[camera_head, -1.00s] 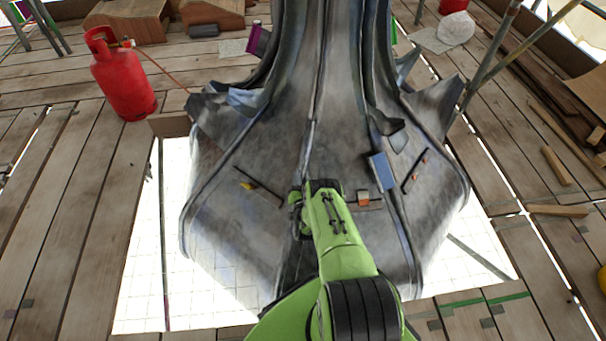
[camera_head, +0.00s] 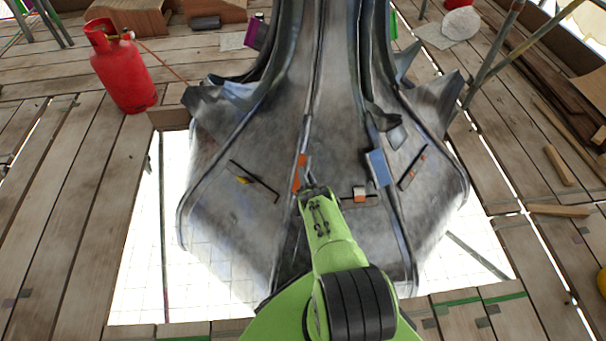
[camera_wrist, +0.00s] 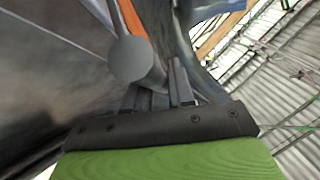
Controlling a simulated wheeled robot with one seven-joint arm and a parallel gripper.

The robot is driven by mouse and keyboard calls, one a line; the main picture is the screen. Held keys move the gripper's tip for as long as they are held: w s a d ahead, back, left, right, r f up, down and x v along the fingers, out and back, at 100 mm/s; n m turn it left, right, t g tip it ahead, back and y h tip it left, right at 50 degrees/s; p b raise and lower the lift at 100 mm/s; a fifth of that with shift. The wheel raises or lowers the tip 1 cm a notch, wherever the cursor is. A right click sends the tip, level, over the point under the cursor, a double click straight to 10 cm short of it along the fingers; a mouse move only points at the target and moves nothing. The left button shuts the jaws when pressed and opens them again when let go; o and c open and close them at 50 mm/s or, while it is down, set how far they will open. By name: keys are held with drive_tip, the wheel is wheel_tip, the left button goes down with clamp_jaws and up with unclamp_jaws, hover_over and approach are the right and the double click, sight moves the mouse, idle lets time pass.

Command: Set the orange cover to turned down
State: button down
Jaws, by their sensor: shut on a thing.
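The orange cover (camera_head: 299,172) shows as a narrow upright orange strip on the middle ridge of the grey spire base, just above my gripper (camera_head: 311,190). In the wrist view it is an orange strip (camera_wrist: 132,18) at the top, alongside a grey bar with a rounded end (camera_wrist: 128,60). My gripper (camera_wrist: 160,92) is shut at this bar, its dark fingers close together. The exact contact is partly hidden by the rounded end. I cannot tell the cover's full angle.
The grey spire (camera_head: 340,120) fills the middle. A dark bar with a yellow piece (camera_head: 242,180) is at left. A red gas bottle (camera_head: 122,72) stands far left.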

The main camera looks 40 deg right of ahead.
drive_tip(key=c, duration=1.1)
unclamp_jaws()
drive_tip(key=shift+r, duration=0.1)
wheel_tip(320, 180, up, 10)
drive_tip(key=p, duration=0.6)
drive_tip(key=shift+c, duration=0.2)
